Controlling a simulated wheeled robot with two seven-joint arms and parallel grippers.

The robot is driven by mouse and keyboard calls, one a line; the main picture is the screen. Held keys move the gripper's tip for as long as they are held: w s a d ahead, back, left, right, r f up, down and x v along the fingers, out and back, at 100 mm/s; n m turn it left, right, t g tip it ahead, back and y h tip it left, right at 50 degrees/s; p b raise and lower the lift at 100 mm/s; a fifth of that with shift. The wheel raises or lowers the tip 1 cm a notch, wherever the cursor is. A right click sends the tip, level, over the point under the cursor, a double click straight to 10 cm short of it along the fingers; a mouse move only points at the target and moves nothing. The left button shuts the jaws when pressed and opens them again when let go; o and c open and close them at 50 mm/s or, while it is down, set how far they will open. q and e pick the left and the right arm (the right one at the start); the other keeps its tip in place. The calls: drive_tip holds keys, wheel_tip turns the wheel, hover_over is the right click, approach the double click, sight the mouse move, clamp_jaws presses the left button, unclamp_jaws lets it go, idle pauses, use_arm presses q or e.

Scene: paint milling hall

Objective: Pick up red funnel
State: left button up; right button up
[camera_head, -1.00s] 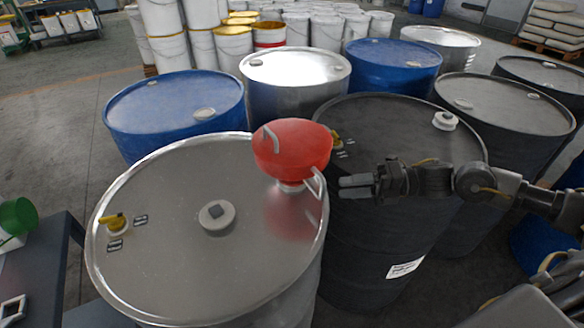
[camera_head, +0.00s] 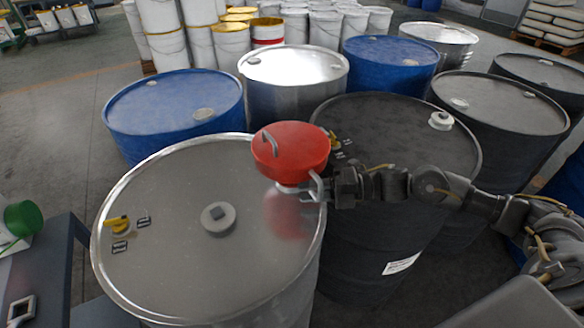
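The red funnel (camera_head: 290,150) stands upright at the right edge of the steel drum's lid (camera_head: 165,200). It has a wide round red top with a small grey handle on it, and a pale grey side handle (camera_head: 317,186) low on its right. My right gripper (camera_head: 312,191) reaches in from the right, level with the funnel's lower part, with its fingertips at the side handle. The fingers are small and partly covered by the handle, so I cannot tell whether they are closed on it. My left gripper is not in view.
A black drum (camera_head: 425,135) stands right of the steel drum, under my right arm. Blue drums (camera_head: 140,101) and another steel drum (camera_head: 290,65) stand behind. A grey bench (camera_head: 50,262) is at lower left. Open floor (camera_head: 65,125) lies at far left.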

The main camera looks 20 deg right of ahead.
clamp_jaws()
drive_tip(key=shift+r, duration=0.2)
idle(0.3)
wheel_tip(320, 180, up, 28)
drive_tip(key=b, duration=0.1)
drive_tip(key=shift+f, duration=0.15)
